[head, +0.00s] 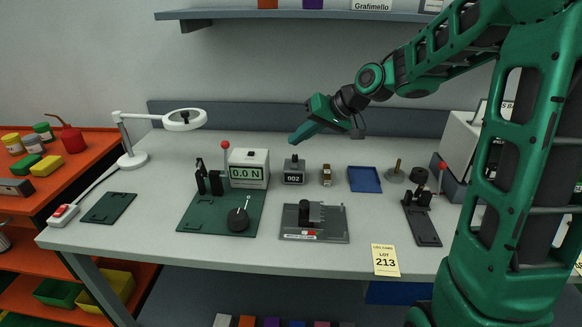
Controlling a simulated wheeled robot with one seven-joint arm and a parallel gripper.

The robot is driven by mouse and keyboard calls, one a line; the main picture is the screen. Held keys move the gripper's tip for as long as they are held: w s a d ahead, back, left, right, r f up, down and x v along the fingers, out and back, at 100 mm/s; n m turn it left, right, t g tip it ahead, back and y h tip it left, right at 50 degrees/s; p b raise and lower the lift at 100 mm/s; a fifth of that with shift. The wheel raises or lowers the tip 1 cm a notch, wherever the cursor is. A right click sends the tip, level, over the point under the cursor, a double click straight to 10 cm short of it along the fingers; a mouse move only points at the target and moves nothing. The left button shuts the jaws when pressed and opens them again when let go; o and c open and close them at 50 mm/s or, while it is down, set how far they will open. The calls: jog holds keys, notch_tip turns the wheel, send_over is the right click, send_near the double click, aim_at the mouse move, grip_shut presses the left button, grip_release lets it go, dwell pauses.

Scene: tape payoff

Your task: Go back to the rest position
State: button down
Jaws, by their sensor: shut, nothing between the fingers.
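My gripper (298,137) is at the end of my green arm, in the middle of the head view. It hangs in the air above the back half of the grey workbench (150,225). Its fingers point down and to the left and are shut with nothing in them. It touches nothing that I can see. Behind and below it stand a force gauge (249,169) reading 0.0 N and a small block marked 002 (294,171).
A green plate (190,220) with a black fixture lies left of a dark grey fixture (330,232). A blue tray (364,179) and a dark stand with a red-knobbed lever (423,225) are right. A white ring lamp (184,120) stands left. A shelf (250,14) runs above.

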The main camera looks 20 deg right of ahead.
dwell(0.7)
jog(key=s+d+f+m+g+h, duration=0.2)
jog(key=s+d, duration=0.3)
jog(key=s, duration=0.7)
jog(key=s+d+f+m+g+h, duration=0.2)
jog(key=s+d, duration=0.3)
jog(key=s, duration=0.8)
jog(key=s+d+f+m+g+h, duration=0.2)
jog(key=s+d, duration=0.4)
jog(key=s, duration=0.7)
jog(key=shift+s+g, duration=0.2)
jog(key=shift+g, duration=0.3)
jog(key=shift+w+f, duration=0.4)
jog(key=shift+w, duration=0.4)
jog(key=shift+s+r, duration=0.1)
jog(key=shift+s, duration=0.05)
